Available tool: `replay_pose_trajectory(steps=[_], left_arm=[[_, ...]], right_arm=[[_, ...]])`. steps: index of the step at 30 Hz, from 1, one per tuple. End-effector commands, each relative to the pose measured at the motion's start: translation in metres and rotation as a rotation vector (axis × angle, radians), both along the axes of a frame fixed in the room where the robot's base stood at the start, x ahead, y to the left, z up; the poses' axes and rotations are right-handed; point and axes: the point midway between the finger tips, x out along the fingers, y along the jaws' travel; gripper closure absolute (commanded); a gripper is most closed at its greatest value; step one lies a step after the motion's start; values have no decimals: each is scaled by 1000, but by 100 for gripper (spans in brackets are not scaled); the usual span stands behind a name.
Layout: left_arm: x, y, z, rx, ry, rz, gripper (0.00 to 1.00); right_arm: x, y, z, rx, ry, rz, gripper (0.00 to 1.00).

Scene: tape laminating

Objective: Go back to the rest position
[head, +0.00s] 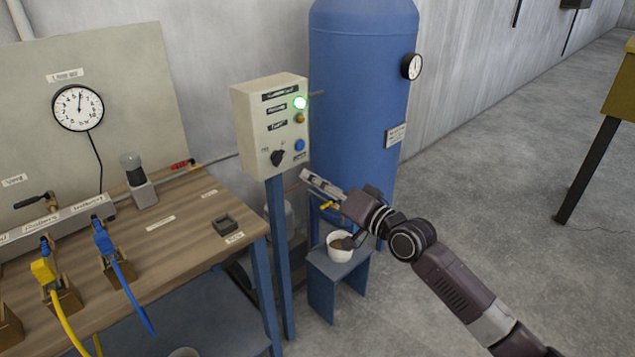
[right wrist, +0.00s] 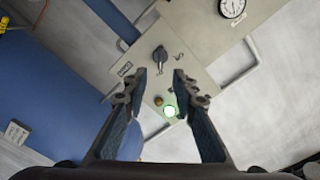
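My right gripper (head: 320,187) reaches in from the right in the head view, just below and right of the grey control box (head: 248,130). In the right wrist view my right gripper (right wrist: 159,84) is open and empty, its two fingers apart. The fingers appear apart from the box. My left gripper is in neither view.
The blue tank (head: 360,90) stands behind my right gripper. A small blue stool (head: 322,277) with a white bucket (head: 340,247) is below it. Open floor (head: 480,160) lies at right.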

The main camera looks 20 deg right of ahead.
Motion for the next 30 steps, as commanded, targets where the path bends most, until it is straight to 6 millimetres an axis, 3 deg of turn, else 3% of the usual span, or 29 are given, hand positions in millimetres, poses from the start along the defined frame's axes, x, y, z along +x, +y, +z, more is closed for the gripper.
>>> replay_pose_trajectory(steps=[16, 20, 23, 26, 30], left_arm=[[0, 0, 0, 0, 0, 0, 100], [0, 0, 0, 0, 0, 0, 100], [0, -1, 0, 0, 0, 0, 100], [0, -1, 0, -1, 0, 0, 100], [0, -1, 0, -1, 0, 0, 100]], right_arm=[[-4, -2, 0, 0, -1, -1, 75], [-2, -6, -15, -12, 17, -14, 75], [1, -17, -56, -49, 67, -51, 75], [-1, -33, -122, -116, 148, -99, 75], [-22, -51, -228, -234, 283, -148, 75]])
